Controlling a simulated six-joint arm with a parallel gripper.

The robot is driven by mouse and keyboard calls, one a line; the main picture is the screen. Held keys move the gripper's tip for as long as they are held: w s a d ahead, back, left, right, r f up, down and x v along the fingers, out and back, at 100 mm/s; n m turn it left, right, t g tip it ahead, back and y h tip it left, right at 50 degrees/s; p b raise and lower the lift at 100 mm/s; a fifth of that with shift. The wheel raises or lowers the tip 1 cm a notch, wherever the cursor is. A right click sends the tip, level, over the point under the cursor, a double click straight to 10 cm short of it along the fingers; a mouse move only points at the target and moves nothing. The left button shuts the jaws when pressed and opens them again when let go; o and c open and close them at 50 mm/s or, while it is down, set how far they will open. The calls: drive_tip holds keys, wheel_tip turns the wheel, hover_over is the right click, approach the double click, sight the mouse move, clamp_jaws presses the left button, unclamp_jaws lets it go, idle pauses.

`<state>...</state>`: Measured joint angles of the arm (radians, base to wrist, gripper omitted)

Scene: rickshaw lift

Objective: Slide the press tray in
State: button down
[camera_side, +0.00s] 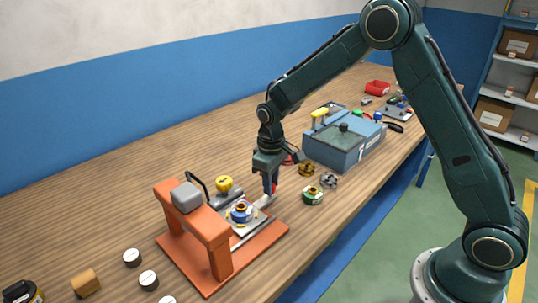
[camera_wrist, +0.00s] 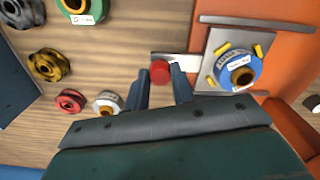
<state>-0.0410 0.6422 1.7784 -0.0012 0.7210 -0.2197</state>
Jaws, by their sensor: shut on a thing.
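The press tray (camera_side: 258,222) is a grey plate on rails at the front of an orange press (camera_side: 212,238). A blue wheel with a brass hub (camera_side: 241,212) sits on it, with small yellow pegs around it; this wheel also shows in the wrist view (camera_wrist: 237,68). A grey strip with a red knob (camera_wrist: 160,71) sticks out from the tray's side. My gripper (camera_side: 270,190) is down at this knob, its two blue fingers (camera_wrist: 162,85) on either side and shut on it. The fingers partly hide the knob.
A green-rimmed wheel (camera_side: 312,196) and several other wheels lie right of my gripper. A yellow-topped item (camera_side: 224,184) stands behind the tray. A blue machine (camera_side: 343,143) stands further back. White-topped cylinders (camera_side: 132,257) and a wooden block (camera_side: 86,282) lie left of the press.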

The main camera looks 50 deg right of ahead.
hover_over(229, 208)
drive_tip(key=s+a, duration=0.3)
drive_tip(key=s, duration=0.2)
drive_tip(key=shift+w, duration=0.25)
drive_tip(key=c, duration=1.4)
unclamp_jaws()
drive_tip(key=shift+o, duration=1.1)
drive_tip(key=shift+d, duration=0.1)
drive_tip(key=shift+r, duration=0.25)
wheel_tip(229, 208, up, 13)
drive_tip(key=shift+r, duration=0.2)
